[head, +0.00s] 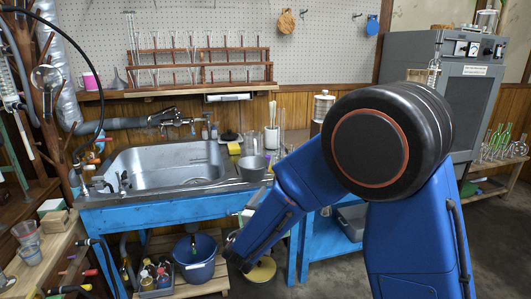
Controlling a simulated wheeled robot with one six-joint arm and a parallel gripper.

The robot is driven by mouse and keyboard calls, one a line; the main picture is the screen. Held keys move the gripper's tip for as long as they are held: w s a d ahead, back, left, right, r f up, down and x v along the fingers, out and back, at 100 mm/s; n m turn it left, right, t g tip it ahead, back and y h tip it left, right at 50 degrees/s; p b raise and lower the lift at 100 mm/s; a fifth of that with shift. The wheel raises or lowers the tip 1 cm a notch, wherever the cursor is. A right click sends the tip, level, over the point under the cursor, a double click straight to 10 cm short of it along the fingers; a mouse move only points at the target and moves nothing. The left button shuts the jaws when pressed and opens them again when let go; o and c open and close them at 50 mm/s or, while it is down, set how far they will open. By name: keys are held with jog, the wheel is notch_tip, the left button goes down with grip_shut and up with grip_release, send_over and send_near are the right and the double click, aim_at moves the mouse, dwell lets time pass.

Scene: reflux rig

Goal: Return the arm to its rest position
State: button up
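My blue arm fills the right half of the head view. Its large black joint with an orange ring is closest to the camera. One blue link slopes down and left from that joint, in front of the sink bench. This link ends in a dark part low in the middle of the view. I cannot make out any gripper fingers there, so whether they are open or shut, or hold anything, does not show.
A steel sink (170,167) is set in a blue bench (150,212) behind the arm. A blue bucket (196,262) stands below it. A grey cabinet (477,100) is behind the arm at right. A wooden bench (50,258) is at left. Bare floor shows at lower right.

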jog(key=s+d+r+m+g+h, duration=0.1)
jog(key=s+d+g, duration=0.35)
jog(key=d, duration=0.55)
jog(key=s+d+g+h, duration=0.1)
jog(key=s+d+g, duration=0.4)
jog(key=d, duration=0.4)
jog(key=s+d+r+m+g+h, duration=0.1)
jog(key=s+d+g, duration=0.2)
jog(key=s+d, duration=0.5)
jog(key=s+d+f+g+y, duration=0.1)
jog(key=s+d+g+y, duration=0.1)
jog(key=s+d, duration=0.35)
jog(key=s+a+n+t+y, duration=0.1)
jog(key=s+a+n+y, duration=0.1)
jog(key=s, duration=0.5)
jog(key=s+a+n+y, duration=0.2)
jog(key=s+a+y, duration=0.2)
jog(key=s+y, duration=0.2)
jog(key=shift+s+a+f+n+t+y, duration=0.15)
jog(key=shift+s+f+n+t+y, duration=0.2)
jog(key=shift+s, duration=0.8)
